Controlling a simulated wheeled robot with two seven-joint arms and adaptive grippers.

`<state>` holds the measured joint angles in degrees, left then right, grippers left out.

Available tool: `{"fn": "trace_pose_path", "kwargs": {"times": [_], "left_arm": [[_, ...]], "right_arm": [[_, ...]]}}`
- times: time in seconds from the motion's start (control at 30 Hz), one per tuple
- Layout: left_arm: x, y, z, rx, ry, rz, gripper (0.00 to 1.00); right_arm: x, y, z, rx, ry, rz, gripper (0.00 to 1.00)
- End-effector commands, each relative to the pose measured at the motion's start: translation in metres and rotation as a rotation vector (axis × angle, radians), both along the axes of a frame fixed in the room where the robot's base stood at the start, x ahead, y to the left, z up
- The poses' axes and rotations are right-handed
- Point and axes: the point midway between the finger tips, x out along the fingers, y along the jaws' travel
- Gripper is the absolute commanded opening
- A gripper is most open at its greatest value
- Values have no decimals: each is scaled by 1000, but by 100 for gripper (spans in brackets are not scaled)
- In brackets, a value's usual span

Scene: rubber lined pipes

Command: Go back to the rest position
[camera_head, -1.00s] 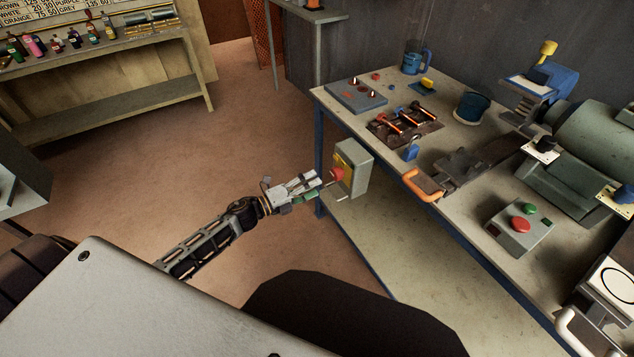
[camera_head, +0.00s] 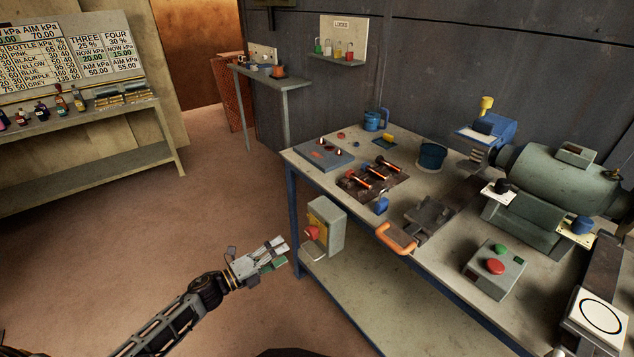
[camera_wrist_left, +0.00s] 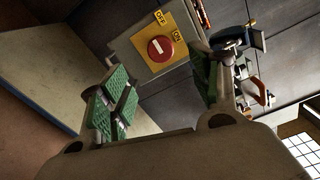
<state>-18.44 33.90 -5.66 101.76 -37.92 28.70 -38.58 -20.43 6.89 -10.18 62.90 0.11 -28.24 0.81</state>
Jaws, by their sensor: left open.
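My left gripper (camera_head: 275,252) is in the lower middle of the head view, left of the workbench's near leg. Its jaws are open and empty. In the left wrist view its two green-padded fingers (camera_wrist_left: 165,95) stand apart. Beyond them is a switch box with a red rotary knob (camera_wrist_left: 160,48) on a yellow plate marked OFF and ON. In the head view this grey switch box (camera_head: 328,227) is fixed to the bench's side, and the gripper is apart from it. The knob's pointer cannot be read in the head view. My right gripper is not in view.
The workbench (camera_head: 300,160) on the right carries a motor (camera_head: 555,190), a red and green button box (camera_head: 495,268), an orange handle (camera_head: 396,238), a blue mug (camera_head: 373,120) and tools. A bottle shelf (camera_head: 90,165) stands at the back left. The floor (camera_head: 150,240) between them is clear.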

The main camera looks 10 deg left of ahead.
Motion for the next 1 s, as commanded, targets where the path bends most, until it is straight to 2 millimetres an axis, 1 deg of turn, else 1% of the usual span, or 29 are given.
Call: {"fn": "trace_pose_path", "kwargs": {"times": [0.17,0.27,0.37,0.47,0.67,0.87,1.0], "left_arm": [[1,2,-2,-7,12,9,63],[2,7,-7,-26,38,31,63],[4,15,-16,-57,86,70,63],[4,26,-30,-101,150,122,63],[0,50,-67,-202,300,249,63],[-14,71,-107,-303,451,378,63],[-29,82,-135,-374,555,470,63]], "right_arm": [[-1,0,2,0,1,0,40],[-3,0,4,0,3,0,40],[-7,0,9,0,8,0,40],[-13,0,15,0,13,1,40],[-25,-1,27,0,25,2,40],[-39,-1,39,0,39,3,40],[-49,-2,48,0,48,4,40]]}}
